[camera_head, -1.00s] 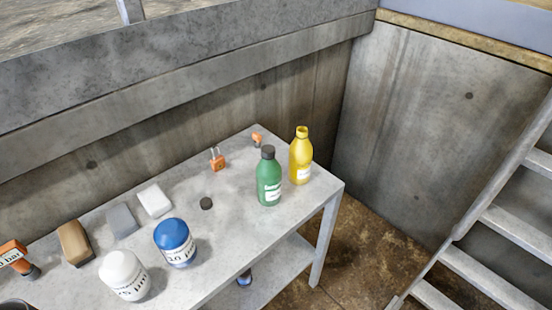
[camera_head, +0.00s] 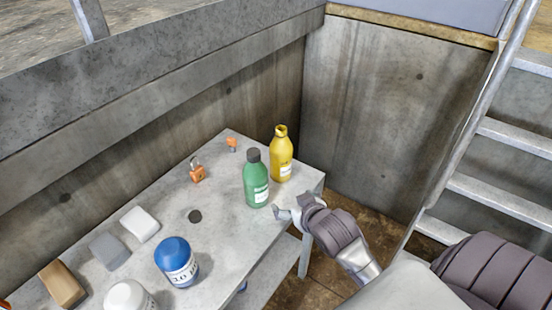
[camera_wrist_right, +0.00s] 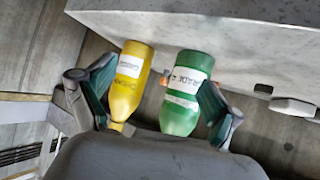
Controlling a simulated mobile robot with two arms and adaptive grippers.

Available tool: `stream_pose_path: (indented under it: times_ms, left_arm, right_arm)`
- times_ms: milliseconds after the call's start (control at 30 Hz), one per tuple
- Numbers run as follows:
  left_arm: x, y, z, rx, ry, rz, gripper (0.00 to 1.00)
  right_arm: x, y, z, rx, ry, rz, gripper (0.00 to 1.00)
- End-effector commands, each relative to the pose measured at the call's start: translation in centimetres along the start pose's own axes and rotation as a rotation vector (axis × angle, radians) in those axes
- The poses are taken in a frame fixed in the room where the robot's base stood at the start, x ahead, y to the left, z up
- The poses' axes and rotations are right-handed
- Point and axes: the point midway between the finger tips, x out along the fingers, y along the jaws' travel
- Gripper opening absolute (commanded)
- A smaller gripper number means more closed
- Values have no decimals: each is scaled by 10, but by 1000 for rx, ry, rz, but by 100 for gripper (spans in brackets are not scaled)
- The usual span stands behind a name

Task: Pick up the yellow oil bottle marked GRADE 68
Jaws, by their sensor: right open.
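The yellow bottle (camera_head: 281,158) stands upright near the far right corner of the grey table, with a white label too small to read. It shows upside down in the right wrist view (camera_wrist_right: 129,78), left of the green bottle (camera_wrist_right: 187,85). The green bottle (camera_head: 256,180) stands upright just left of it in the head view and nearer me. My right gripper (camera_head: 284,212) is open and empty at the table's right edge, on the near side of both bottles. In the wrist view both bottles appear between its spread fingers. My left gripper is out of view.
The table (camera_head: 228,245) also holds an orange padlock (camera_head: 197,174), a dark cap (camera_head: 195,216), a blue-lidded jar (camera_head: 177,262), a white-lidded jar (camera_head: 128,296) and several blocks. Concrete walls stand behind and right. Metal stairs (camera_head: 492,195) are at right.

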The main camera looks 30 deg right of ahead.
Motion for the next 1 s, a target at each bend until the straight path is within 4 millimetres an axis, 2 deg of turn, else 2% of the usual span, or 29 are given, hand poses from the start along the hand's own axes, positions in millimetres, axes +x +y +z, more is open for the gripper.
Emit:
stream_pose_path:
  times_ms: [33,100,233,367,600,700,1000]
  left_arm:
    - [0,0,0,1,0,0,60]
    - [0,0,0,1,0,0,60]
    - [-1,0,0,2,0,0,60]
    - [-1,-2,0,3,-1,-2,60]
    - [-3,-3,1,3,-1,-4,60]
    - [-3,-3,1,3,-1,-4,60]
    - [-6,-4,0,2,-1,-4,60]
  right_arm:
    - [3,10,-23,16,69,12,92]
    - [5,21,-50,42,156,21,92]
    - [5,35,-83,71,261,29,92]
    - [18,38,-94,79,283,29,92]
    - [63,40,-107,77,281,30,92]
    - [77,40,-110,77,281,30,92]
    - [100,42,-118,76,280,30,92]
